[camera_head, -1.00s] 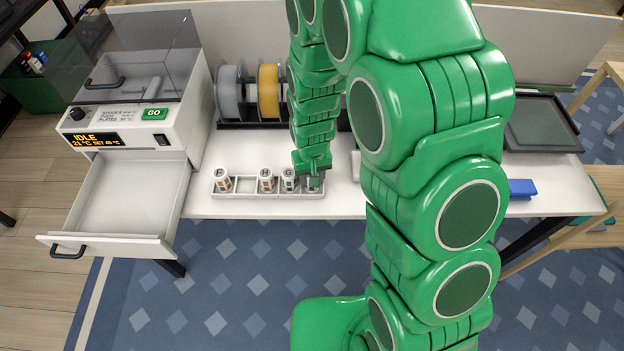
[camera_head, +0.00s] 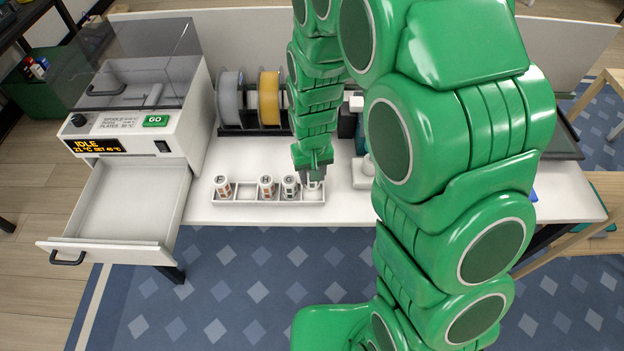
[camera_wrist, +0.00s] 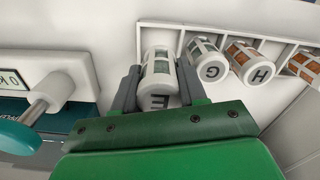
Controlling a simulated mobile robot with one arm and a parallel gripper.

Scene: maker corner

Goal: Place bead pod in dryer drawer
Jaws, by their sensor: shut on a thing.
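My gripper (camera_head: 313,180) is shut on a white bead pod (camera_wrist: 160,72) with greenish windows; its lettered end faces the wrist camera, and the letter is partly hidden. The gripper is at the right end of a pale slotted tray (camera_head: 244,201). The held pod seems a little above its slot, but the exact gap is unclear. Several other pods stand in the tray, including one marked G (camera_wrist: 210,62) and one marked H (camera_wrist: 250,62). The dryer drawer (camera_head: 133,200) is pulled out at the left and looks empty.
The dryer (camera_head: 185,125) has a clear lid, a GO button (camera_head: 156,121) and a display reading IDLE. Grey and yellow spools (camera_head: 269,98) stand behind the tray. A white and teal item (camera_wrist: 45,100) lies beside the gripper. The table between tray and drawer is clear.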

